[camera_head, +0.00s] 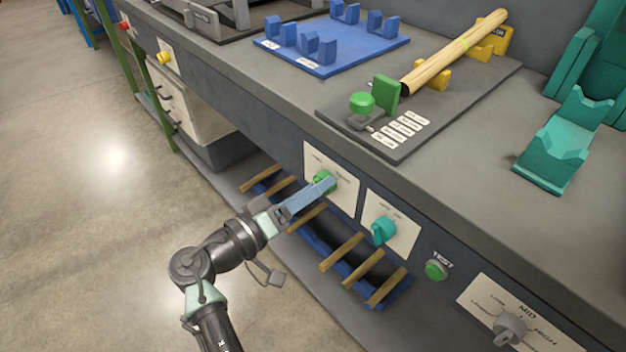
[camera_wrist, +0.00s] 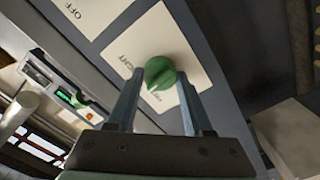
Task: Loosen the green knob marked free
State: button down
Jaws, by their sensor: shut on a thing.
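A green knob (camera_head: 321,176) sits on a cream label plate on the bench's front panel. In the wrist view the green knob (camera_wrist: 160,72) stands between my two fingertips, with "TIGHT" readable beside it and other lettering partly hidden. My gripper (camera_head: 328,186) reaches in from the lower left and is shut on this knob. Another green knob (camera_head: 362,102) stands on the fixture on the bench top, apart from my gripper.
A teal knob (camera_head: 383,230) is close on the right, then a green TEST button (camera_head: 436,269) and a grey dial (camera_head: 510,330). Below is a blue rack (camera_head: 318,244) with wooden bars. A turned wood piece (camera_head: 455,52) lies above. Open floor is at the left.

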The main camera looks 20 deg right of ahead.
jog(key=shift+n+p, duration=2.15)
jog(key=shift+n, duration=1.25)
jog(key=shift+f, duration=0.1)
jog(key=shift+c, duration=1.5)
grip_release()
jog(key=shift+a, duration=0.1)
jog(key=v, duration=1.3)
jog(key=shift+p, duration=0.4)
